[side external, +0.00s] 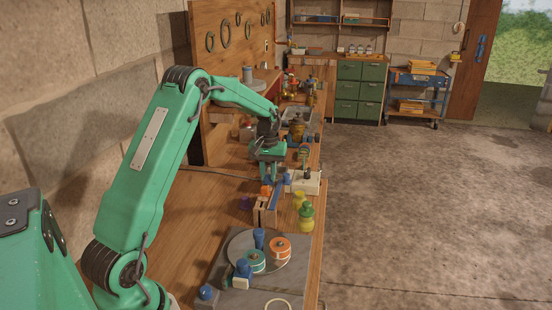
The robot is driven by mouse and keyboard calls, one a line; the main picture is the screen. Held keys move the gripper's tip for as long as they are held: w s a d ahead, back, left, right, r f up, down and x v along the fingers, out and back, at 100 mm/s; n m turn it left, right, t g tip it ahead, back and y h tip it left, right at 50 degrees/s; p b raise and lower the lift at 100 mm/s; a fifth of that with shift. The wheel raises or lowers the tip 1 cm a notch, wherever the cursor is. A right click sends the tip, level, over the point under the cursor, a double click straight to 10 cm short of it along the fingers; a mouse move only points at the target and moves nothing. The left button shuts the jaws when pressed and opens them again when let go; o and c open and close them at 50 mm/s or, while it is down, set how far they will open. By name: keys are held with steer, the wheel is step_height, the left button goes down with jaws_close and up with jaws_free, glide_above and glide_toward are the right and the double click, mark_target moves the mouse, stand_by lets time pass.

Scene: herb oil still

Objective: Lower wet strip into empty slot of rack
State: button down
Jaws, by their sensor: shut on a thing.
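My green gripper (269,174) points down over the bench, at the end of my green arm. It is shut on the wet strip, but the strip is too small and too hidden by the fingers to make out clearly. Just below and in front of the gripper stands a small wooden holder (264,216) with a long blue piece along its right side; it may be the rack. Its slots are too small to tell empty from filled. I cannot tell whether the strip touches the holder.
A white block (307,183) stands right of the gripper, close to the bench edge. A yellow-green bottle (306,217) stands in front of it. A grey round plate (240,243) with orange and teal discs lies nearer. Bottles and jars crowd the bench behind. Bare wood (205,205) lies left.

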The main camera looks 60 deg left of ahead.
mark_target(268, 177)
steer(key=shift+f, duration=0.35)
stand_by(0.3)
steer(key=c, duration=1.2)
jaws_free()
steer(key=shift+c, duration=0.2)
steer(key=shift+r, duration=0.1)
steer(key=shift+c, duration=0.4)
steer(key=shift+r, duration=3.4)
